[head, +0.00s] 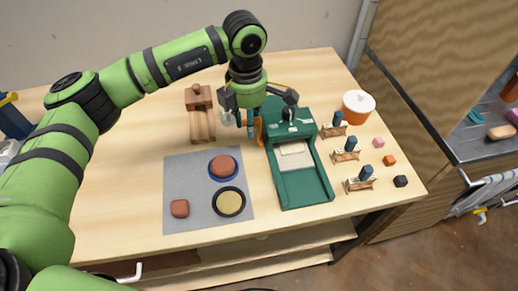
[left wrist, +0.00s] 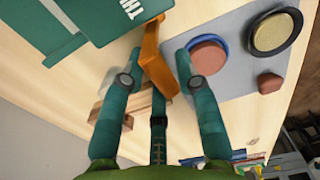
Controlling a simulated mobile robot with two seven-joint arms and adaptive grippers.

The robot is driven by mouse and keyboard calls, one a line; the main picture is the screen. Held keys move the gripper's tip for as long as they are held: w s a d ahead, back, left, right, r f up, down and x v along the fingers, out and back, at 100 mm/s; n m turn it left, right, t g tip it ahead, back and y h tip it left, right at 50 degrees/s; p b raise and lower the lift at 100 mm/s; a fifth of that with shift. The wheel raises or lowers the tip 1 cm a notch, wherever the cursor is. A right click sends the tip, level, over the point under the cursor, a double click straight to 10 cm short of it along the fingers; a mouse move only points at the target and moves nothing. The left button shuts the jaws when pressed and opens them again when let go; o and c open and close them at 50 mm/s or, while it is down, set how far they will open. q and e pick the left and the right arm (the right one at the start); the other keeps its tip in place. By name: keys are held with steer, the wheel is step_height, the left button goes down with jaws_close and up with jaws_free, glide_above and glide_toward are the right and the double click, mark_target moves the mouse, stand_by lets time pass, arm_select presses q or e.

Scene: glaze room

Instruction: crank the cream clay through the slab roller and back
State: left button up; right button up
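The green slab roller (head: 305,188) stands on the table, its bed running toward the front edge. A pale cream slab (head: 294,158) lies on the bed by the roller housing. An orange crank (head: 258,130) is on the roller's left side; it also shows in the left wrist view (left wrist: 153,58). My left gripper (head: 240,120) is at the crank. In the left wrist view its two fingers (left wrist: 158,62) are apart, with the orange crank between them; I cannot see clear contact with either finger. My right gripper is not in view.
A grey mat (head: 180,170) holds a red-brown disc (head: 222,166), a dark-rimmed yellowish disc (head: 229,203) and a brown block (head: 180,208). A wooden tool (head: 202,125) lies behind. An orange-and-white pot (head: 358,106), small stands and coloured blocks are at right.

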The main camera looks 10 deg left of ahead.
arm_select(q)
steer(key=shift+s+d+f, duration=0.1)
steer(key=shift+s+d, duration=0.2)
steer(key=shift+s, duration=0.35)
steer(key=shift+s+d, duration=0.3)
steer(key=shift+s, duration=0.35)
steer(key=shift+s+d+f+b, duration=0.25)
steer(key=shift+s+d+b, duration=0.05)
steer(key=shift+s, duration=0.3)
steer(key=shift+s+d+f+b, duration=0.25)
steer(key=shift+s+d+b, duration=0.05)
steer(key=shift+s, duration=0.3)
